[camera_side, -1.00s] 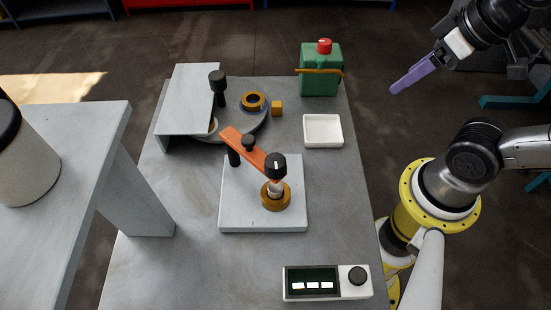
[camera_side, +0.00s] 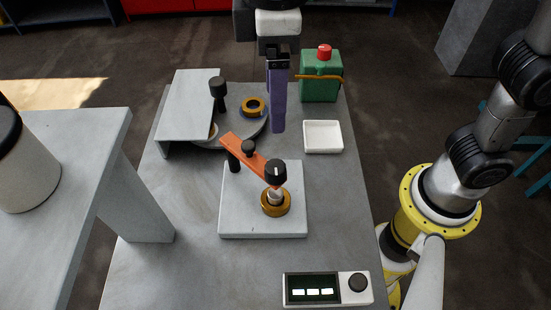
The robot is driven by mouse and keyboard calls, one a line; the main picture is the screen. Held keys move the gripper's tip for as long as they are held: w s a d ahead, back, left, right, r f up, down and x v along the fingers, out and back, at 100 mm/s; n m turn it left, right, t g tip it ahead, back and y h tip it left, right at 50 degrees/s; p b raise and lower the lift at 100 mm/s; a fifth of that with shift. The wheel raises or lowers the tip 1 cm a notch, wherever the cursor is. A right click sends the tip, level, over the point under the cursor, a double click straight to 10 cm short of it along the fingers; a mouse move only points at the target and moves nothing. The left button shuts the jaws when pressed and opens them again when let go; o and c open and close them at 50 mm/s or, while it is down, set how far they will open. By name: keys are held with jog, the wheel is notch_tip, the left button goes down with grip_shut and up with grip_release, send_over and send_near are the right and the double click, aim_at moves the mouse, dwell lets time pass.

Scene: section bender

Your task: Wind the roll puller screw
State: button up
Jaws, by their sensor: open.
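The roll puller stands on a light grey plate (camera_side: 235,215) in the middle of the bench. It has an orange arm (camera_side: 240,147) on a dark post. A screw with a black knob (camera_side: 275,172) stands at the arm's near end, above a brass-coloured roll (camera_side: 276,204). My gripper (camera_side: 278,128) has purple fingers pointing down. It hangs behind and above the puller, apart from the knob. It is open, though the fingers overlap from this side, and nothing shows between them.
A green box (camera_side: 320,88) with a red button stands at the back right. A white tray (camera_side: 323,149) lies in front of it. A round table with a brass ring (camera_side: 253,106) and a grey cover (camera_side: 187,100) are at the back left. A display unit (camera_side: 326,288) sits at the front.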

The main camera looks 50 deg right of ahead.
aim_at(276, 166)
jog(key=f, duration=1.4)
jog(key=shift+s+a, duration=0.2)
grip_shut()
